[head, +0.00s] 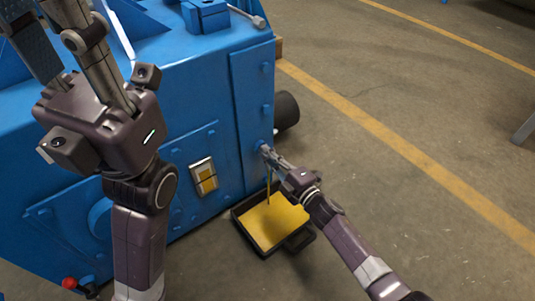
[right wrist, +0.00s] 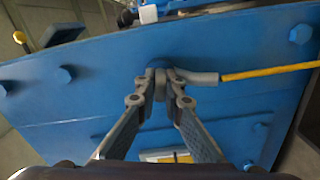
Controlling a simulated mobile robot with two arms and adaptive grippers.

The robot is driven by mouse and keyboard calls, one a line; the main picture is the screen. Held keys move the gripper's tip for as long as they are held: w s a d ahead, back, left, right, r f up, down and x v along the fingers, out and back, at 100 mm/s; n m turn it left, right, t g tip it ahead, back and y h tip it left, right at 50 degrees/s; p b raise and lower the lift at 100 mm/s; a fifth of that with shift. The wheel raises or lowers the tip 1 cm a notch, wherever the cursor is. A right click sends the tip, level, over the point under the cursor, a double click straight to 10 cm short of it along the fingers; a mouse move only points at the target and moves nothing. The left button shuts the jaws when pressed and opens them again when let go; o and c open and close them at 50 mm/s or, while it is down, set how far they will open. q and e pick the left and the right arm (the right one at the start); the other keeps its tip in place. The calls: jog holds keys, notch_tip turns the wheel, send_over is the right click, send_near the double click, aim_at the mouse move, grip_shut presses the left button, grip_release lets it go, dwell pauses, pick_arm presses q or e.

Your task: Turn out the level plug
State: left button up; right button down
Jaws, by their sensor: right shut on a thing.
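My right gripper (head: 265,152) reaches the blue housing's narrow right-hand face. In the right wrist view its fingertips (right wrist: 160,92) are shut on the level plug (right wrist: 158,72), a small round grey-blue head that the fingers partly hide. The plug sits at the blue wall; I cannot tell how far it is turned out. A short grey spout (right wrist: 200,77) lies beside the fingertips, with a thin yellow oil stream (right wrist: 265,71) leaving it. In the head view the stream (head: 268,188) falls into a black tray. My left gripper (head: 60,35) is raised at upper left, its fingertips cut off.
The black tray (head: 291,243) holds yellow oil (head: 268,222) on the floor below the right gripper. A sight glass (head: 204,177) is on the housing (head: 180,75). A black cylinder (head: 286,111) sticks out behind.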

jog(key=shift+w+r, duration=0.1)
jog(key=c, duration=2)
grip_release()
jog(key=shift+a, duration=0.15)
jog(key=shift+c, duration=0.2)
jog(key=v, duration=1.2)
